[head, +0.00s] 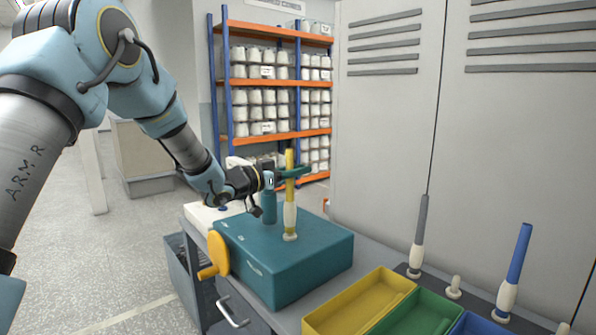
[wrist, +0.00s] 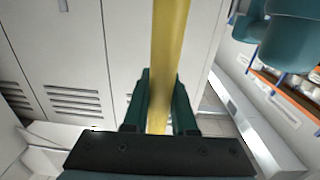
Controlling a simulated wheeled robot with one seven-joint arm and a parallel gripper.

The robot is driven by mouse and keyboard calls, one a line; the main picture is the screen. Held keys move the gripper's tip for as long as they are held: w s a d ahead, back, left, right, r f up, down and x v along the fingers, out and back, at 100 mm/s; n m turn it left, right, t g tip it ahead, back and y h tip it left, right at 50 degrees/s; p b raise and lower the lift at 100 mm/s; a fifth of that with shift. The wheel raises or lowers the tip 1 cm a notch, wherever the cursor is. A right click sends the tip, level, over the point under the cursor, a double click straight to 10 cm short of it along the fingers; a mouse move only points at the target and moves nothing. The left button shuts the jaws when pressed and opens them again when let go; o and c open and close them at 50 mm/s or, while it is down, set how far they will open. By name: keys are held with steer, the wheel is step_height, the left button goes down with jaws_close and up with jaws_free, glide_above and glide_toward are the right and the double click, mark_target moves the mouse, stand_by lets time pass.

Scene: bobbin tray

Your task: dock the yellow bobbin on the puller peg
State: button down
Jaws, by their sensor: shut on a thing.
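The yellow bobbin (head: 290,215) stands upright over the top of the teal crank box (head: 322,262). It has a yellow upper shaft and a cream lower part. Its pale foot appears at the box top; I cannot tell whether it is seated or just above. The puller peg cannot be made out, and anything under the bobbin is hidden. My gripper (head: 292,172) is shut on the yellow shaft, well above the cream part. In the wrist view, the yellow shaft (wrist: 168,60) runs between my green fingers (wrist: 160,108).
A teal post (head: 269,207) rises beside the bobbin. A yellow crank (head: 214,256) is at the box's left. Yellow (head: 345,310) and green (head: 415,318) trays lie right of the box. Beyond stand a grey bobbin (head: 420,225), an empty cream peg (head: 454,287) and a blue bobbin (head: 516,265).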

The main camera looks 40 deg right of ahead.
steer(key=shift+f, duration=0.45)
steer(key=c, duration=1)
jaws_free()
steer(key=w+a, duration=0.1)
steer(key=a, duration=1)
steer(key=shift+b, duration=0.45)
